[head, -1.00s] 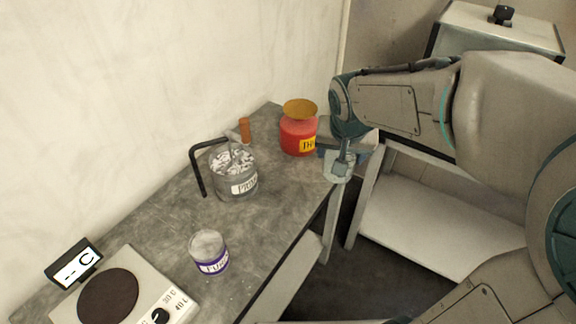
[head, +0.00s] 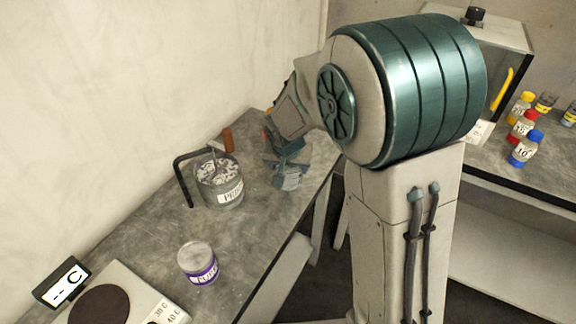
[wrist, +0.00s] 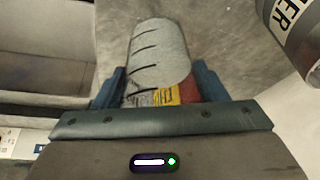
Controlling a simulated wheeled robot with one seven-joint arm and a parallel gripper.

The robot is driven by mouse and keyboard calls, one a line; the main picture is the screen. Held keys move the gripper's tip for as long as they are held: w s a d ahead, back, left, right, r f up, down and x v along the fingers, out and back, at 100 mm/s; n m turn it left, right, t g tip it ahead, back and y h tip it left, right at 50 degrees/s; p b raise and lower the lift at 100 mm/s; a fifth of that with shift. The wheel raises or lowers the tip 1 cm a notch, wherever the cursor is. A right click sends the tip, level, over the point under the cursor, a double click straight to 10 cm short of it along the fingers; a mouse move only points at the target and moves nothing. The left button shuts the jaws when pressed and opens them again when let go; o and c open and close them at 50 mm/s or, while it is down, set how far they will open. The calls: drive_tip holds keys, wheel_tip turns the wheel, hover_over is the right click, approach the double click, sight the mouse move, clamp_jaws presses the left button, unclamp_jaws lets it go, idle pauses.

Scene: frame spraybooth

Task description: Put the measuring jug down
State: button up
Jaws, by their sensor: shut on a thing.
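My gripper (head: 285,152) is shut on the measuring jug (wrist: 158,52), a grey cylinder with black tick marks that fills the space between the fingers in the wrist view. In the head view the jug (head: 289,180) shows small and grey below the gripper, over the grey bench (head: 235,240) near its right edge. I cannot tell whether its base touches the bench. A red jar with a yellow label (wrist: 165,96) shows partly behind the jug in the wrist view. My arm hides most of that jar in the head view.
A can labelled PRIMER (head: 222,190) stands left of the jug, beside a black bent bar (head: 183,180). A purple-labelled pot (head: 198,262) and a hotplate (head: 100,305) are nearer. Several small bottles (head: 525,148) stand on another bench at right. Bench between pot and jug is clear.

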drive_tip(key=shift+f, duration=0.3)
drive_tip(key=shift+f, duration=0.2)
drive_tip(key=o, duration=1.1)
drive_tip(key=shift+r, duration=0.1)
